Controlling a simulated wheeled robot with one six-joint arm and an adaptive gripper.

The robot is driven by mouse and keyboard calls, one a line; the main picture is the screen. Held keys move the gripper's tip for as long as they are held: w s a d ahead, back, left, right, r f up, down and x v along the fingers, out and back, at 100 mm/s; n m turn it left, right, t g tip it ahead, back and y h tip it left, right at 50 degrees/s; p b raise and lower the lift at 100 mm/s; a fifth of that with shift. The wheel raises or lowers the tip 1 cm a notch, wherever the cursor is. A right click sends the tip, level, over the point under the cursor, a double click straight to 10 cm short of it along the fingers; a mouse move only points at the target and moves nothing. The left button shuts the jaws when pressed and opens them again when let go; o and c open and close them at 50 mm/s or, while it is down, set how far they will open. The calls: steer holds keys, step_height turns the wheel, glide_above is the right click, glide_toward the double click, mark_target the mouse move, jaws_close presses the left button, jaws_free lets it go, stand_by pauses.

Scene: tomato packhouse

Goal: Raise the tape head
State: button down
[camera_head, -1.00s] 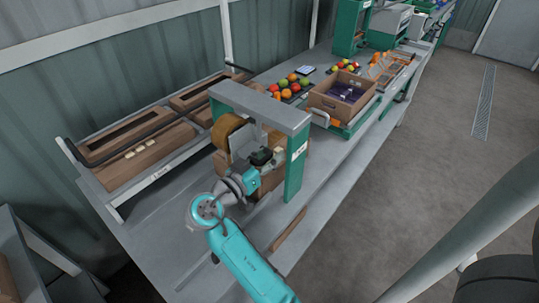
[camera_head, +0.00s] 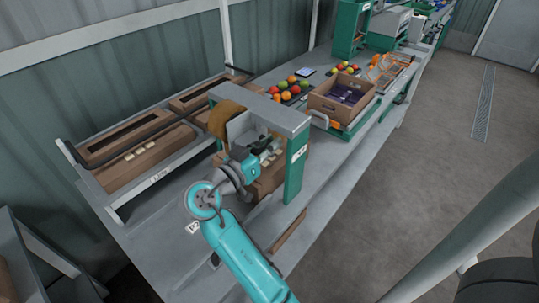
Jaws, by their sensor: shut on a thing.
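The tape head (camera_head: 238,127) is a pale grey plate with a brown tape roll (camera_head: 224,116) beside it, inside a grey and green gantry (camera_head: 262,108). The roll's upper part is close to the gantry's top beam. My gripper (camera_head: 262,146) is under the beam at the tape head, shut on a part of it. The dark fingers and the held part are small and partly hidden, so the exact grip is unclear. A brown carton (camera_head: 272,178) with cream patches on top lies below my gripper, partly covered by my arm.
A sloped rack (camera_head: 150,180) with flat brown cartons stands left of the gantry. Behind it are a tray of tomatoes (camera_head: 290,88) and an open carton (camera_head: 341,97) with purple contents. The grey bench (camera_head: 150,240) has free room at front left.

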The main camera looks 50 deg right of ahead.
steer(key=shift+r, duration=0.6)
steer(key=c, duration=1.1)
jaws_free()
steer(key=shift+a, duration=0.1)
steer(key=shift+a, duration=0.3)
steer(key=a, duration=1.1)
steer(key=shift+s+a, duration=0.15)
steer(key=shift+s, duration=0.05)
